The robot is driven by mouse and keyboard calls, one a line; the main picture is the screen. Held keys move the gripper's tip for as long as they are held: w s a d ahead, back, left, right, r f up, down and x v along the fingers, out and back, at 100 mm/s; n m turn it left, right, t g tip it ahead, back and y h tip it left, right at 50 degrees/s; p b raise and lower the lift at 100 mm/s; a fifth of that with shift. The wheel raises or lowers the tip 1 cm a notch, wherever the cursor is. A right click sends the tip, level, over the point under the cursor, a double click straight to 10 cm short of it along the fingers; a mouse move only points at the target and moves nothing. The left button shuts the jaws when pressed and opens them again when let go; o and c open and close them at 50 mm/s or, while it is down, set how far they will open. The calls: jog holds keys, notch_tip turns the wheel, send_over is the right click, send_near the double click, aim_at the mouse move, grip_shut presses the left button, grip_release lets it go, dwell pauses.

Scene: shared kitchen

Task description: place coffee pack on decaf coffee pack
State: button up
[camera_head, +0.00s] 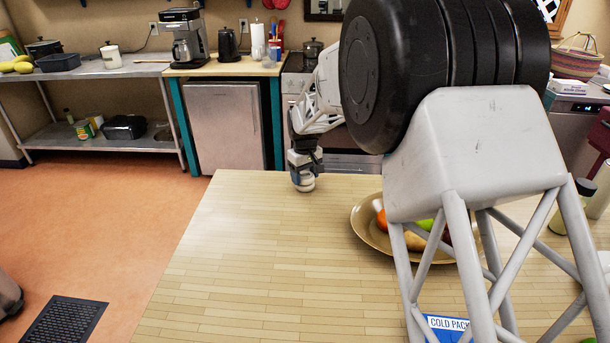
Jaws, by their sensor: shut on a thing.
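My gripper (304,169) is small and far off, at the far edge of the wooden table, pointing down. It is shut on a small pale, rounded thing (303,183) with a darker band, at or just above the tabletop. I cannot tell from its look whether this is the coffee pack, and no label on it is readable. I cannot pick out the decaf coffee pack with certainty. My own arm covers much of the right half of the view and may hide it.
A plate (366,232) of fruit stands on the wooden table (240,265), partly behind my arm. A blue cold pack (432,322) lies near the front. Bottles (578,205) stand at the right. The table's left part is clear. A coffee maker (184,38) stands on the back counter.

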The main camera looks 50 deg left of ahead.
aim_at(305, 175)
jog(key=shift+f, duration=0.1)
jog(key=o, duration=0.9)
notch_tip(305, 175, up, 12)
dwell(0.4)
dwell(0.9)
